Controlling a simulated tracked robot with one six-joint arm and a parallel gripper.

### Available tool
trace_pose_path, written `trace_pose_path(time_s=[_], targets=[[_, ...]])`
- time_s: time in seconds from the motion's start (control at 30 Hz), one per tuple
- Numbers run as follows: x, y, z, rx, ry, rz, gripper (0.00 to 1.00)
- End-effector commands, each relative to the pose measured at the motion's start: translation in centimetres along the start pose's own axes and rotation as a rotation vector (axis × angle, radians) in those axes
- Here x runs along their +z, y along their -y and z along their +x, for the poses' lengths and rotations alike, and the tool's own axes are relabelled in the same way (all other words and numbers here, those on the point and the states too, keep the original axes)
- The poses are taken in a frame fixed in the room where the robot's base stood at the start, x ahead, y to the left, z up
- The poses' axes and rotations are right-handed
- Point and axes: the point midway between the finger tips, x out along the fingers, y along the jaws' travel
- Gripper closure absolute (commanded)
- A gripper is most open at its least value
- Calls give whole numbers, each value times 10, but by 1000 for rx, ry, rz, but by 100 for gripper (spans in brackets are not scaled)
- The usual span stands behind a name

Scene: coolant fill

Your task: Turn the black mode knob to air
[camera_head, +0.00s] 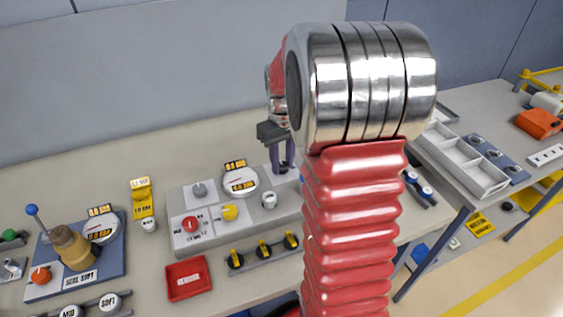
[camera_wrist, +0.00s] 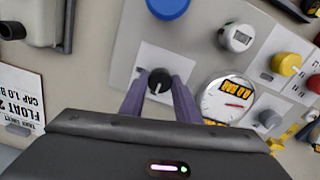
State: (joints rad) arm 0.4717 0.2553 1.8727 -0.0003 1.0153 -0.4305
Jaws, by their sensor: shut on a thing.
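The black mode knob (camera_wrist: 160,80) is round with a white pointer mark. It stands on a white label plate (camera_wrist: 178,62) on the grey console in the wrist view. My gripper (camera_wrist: 159,88) has its two purple fingers on either side of the knob, shut on it. I cannot read the lettering around the knob.
A round dial gauge (camera_head: 240,180), a yellow knob (camera_head: 229,212), a red knob (camera_head: 191,224) and a small white display cap (camera_head: 269,200) are on the console. In the wrist view a blue round part (camera_wrist: 168,6) sits near the knob. A red tray (camera_head: 188,279) lies in front.

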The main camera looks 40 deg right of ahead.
Motion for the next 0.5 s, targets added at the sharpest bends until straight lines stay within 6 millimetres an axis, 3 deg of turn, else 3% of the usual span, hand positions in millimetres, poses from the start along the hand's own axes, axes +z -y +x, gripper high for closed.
trace_pose_path(time_s=[0.13,0.17,0.4,0.5], targets=[[-4,0,-3,4,-13,0,93],[-4,0,-3,4,-13,0,70],[-2,0,-2,2,-7,0,53],[-2,0,-1,2,-5,1,52]])
